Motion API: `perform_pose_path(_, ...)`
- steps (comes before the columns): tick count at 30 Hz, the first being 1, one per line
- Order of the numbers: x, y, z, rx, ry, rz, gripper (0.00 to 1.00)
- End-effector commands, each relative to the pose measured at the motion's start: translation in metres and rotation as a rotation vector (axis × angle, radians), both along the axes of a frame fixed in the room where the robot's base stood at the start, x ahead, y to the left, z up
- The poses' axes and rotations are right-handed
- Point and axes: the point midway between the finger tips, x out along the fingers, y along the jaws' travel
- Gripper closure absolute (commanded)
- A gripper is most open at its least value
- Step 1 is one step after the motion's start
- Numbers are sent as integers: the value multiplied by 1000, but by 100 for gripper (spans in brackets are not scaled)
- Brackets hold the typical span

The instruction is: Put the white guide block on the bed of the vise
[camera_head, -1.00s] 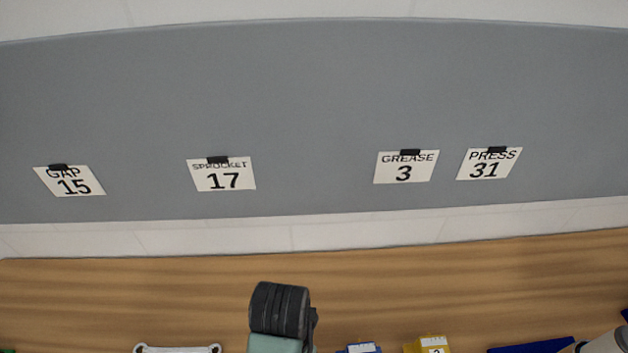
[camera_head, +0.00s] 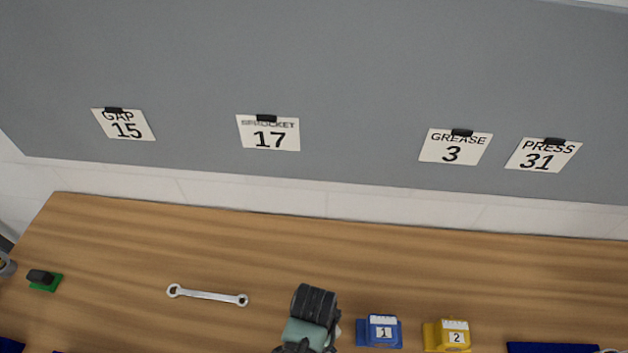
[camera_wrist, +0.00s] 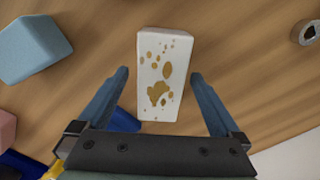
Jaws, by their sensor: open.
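A white block (camera_wrist: 163,75) with brown spots lies on the wooden table in the wrist view; it appears to be the guide block. My gripper (camera_wrist: 159,76) is open, with one finger on each side of the block and a gap to it on both sides. I cannot tell the height of the fingers over the table. In the head view my arm hides most of that spot. No vise can be made out for certain; a blue device marked 1 (camera_head: 379,331) and a yellow device marked 2 (camera_head: 447,335) stand right of my arm.
A light blue block (camera_wrist: 34,48) and a metal ring (camera_wrist: 308,31) lie near the white block. A pink piece (camera_wrist: 5,128) shows at the left edge. In the head view a wrench (camera_head: 208,295) and a green-based item (camera_head: 44,280) lie left. The table's back strip is clear.

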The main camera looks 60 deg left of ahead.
Motion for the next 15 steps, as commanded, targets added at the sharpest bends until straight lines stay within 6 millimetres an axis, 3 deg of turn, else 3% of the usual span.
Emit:
perform_pose_path(7, 0, 0, -2, 1, -2, 0, 0)
perform_pose_path(15, 0, 0, -2, 1, -1, 0, 47)
